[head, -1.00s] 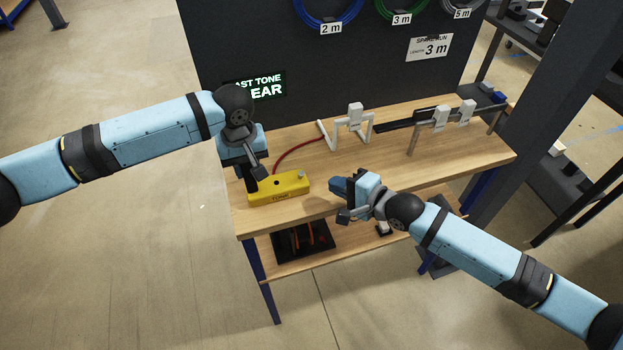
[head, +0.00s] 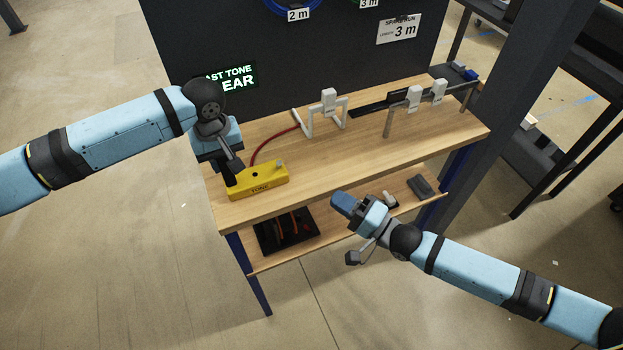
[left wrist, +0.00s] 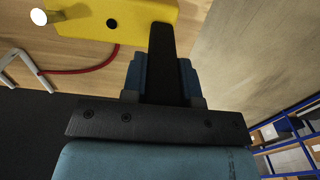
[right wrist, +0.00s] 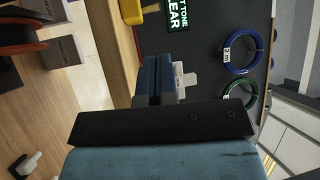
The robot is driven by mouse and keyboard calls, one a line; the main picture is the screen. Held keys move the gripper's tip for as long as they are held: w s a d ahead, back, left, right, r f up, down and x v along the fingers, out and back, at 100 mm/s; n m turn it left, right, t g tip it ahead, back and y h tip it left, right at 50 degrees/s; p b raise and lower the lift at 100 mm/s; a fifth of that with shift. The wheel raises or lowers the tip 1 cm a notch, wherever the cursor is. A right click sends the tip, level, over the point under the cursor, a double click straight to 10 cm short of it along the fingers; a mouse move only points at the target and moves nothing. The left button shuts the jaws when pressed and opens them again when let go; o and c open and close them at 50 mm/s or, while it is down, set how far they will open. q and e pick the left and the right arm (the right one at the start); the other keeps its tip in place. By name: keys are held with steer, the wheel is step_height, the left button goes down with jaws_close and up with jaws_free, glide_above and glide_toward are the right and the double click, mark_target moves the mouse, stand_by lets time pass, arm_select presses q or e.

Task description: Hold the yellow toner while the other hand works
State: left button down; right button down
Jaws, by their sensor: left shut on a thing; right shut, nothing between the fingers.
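The yellow toner (head: 262,181) is a flat yellow box with a silver knob and a red cable. It sits on the wooden bench top near its left front edge. My left gripper (head: 228,174) is shut on the toner's left end; the left wrist view shows the toner (left wrist: 90,18) at the fingertips (left wrist: 163,30). My right gripper (head: 344,203) is shut and empty, in front of the bench's front edge and well to the right of the toner. The right wrist view shows part of the toner (right wrist: 131,10) at the top.
White stands (head: 327,113) and grey rails with white clips (head: 414,97) stand along the back of the bench. A lower shelf holds a black tray (head: 288,236) with cables and a dark block (head: 420,186). A dark panel (head: 290,55) rises behind. The bench top's front middle is clear.

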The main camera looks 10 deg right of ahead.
mark_target(279, 165)
arm_select(q)
steer(key=shift+s+f, duration=0.1)
steer(key=shift+f, duration=0.05)
arm_select(e)
steer(key=x, duration=1.3)
steer(key=shift+w+a, duration=0.15)
steer(key=shift+w, duration=0.05)
steer(key=shift+w+r+m+g+h, duration=0.25)
steer(key=shift+m+g+h, duration=0.15)
steer(key=shift+h, duration=0.1)
steer(key=shift+w+a+r+m+g+h, duration=0.1)
steer(key=shift+w+r+m+g+h, duration=0.15)
steer(key=shift+m+g+h, duration=0.2)
steer(key=shift+w+a+r+m+g+h, duration=0.15)
steer(key=shift+w+r+m+g+h, duration=0.1)
steer(key=shift+m+g+h, duration=0.3)
steer(key=shift+w+a+r+m+g+h, duration=0.15)
steer(key=shift+w+m+g+h, duration=0.2)
steer(key=shift+g, duration=0.25)
steer(key=shift+w+g+h, duration=0.15)
steer(key=shift+g+h, duration=0.2)
steer(key=shift+g, duration=0.05)
steer(key=shift+r, duration=0.15)
steer(key=shift+r, duration=0.7)
steer(key=shift+d, duration=0.1)
